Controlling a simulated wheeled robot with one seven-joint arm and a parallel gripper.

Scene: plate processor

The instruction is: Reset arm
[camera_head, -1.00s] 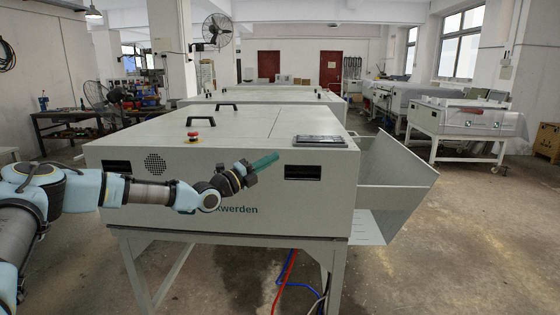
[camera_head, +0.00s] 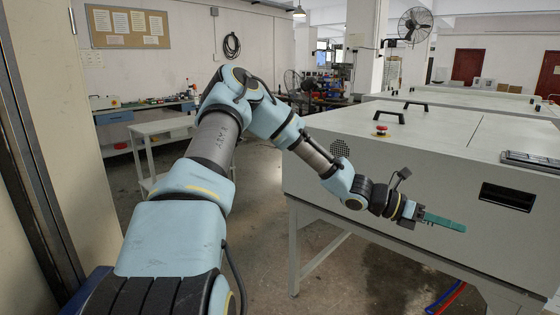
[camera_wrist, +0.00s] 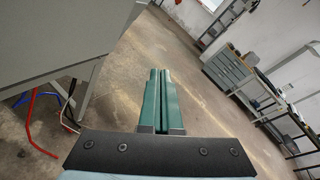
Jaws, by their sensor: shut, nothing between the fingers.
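My gripper (camera_head: 462,226) is at the end of my arm, in front of the grey-white plate processor's front face (camera_head: 400,160). Its green fingers point to the right in the head view. In the wrist view the green fingers of my gripper (camera_wrist: 161,75) lie side by side, shut, with nothing between them. The floor shows beyond them. The processor also fills the upper left of the wrist view (camera_wrist: 55,40), apart from the fingers.
A red stop button (camera_head: 381,130) and black handles sit on the processor's top. A white table (camera_head: 160,130) and a workbench stand at the left. Red and blue hoses (camera_wrist: 35,130) hang below the processor. Open floor (camera_wrist: 200,60) lies beyond the fingers.

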